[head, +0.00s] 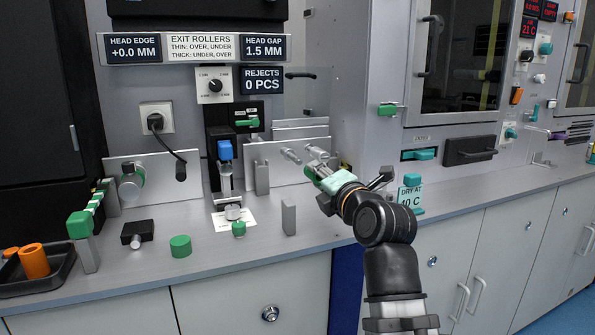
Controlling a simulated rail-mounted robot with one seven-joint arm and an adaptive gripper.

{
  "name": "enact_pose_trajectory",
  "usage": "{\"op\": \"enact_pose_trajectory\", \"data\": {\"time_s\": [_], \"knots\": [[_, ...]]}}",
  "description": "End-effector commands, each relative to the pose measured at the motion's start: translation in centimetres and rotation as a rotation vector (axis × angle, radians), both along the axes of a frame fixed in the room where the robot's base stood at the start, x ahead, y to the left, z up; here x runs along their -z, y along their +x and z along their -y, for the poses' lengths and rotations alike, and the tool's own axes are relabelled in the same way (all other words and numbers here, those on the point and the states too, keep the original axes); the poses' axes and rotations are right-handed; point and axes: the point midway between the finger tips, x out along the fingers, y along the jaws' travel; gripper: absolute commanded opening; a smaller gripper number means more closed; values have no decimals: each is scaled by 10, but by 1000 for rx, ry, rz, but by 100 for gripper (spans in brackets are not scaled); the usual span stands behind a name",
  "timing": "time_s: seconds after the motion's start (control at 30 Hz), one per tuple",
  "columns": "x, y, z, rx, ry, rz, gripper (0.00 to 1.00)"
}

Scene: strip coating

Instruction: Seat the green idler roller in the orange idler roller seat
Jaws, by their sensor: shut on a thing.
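My gripper (325,178) is at the right end of the metal roller plate, pointing up and left. It is shut on a small piece with a green part (312,171), which looks like the green idler roller; the fingers hide most of it. Silver roller stubs (291,155) stick out of the plate just left of and above the gripper. I cannot make out the orange idler roller seat with certainty. A small yellow-orange patch (346,167) shows behind the gripper, partly covered. I cannot tell whether the held piece touches the plate or the stubs.
A green cylinder (180,246), a small green-topped piece (238,229), a black block (138,234) and an upright grey plate (288,218) stand on the counter. A dark tray (62,284) with orange cylinders (34,261) is at left.

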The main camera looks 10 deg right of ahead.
Motion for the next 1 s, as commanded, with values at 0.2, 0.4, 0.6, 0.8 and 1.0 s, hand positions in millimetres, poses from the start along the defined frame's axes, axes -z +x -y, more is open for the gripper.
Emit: {"op": "enact_pose_trajectory", "data": {"time_s": [0.2,0.4,0.6,0.8,1.0], "knots": [[4,0,0,-1,0,0,0],[4,0,0,-1,0,0,0],[4,3,-1,-1,0,0,0],[4,14,-2,0,0,-2,0],[4,32,-5,-1,0,0,0]]}}
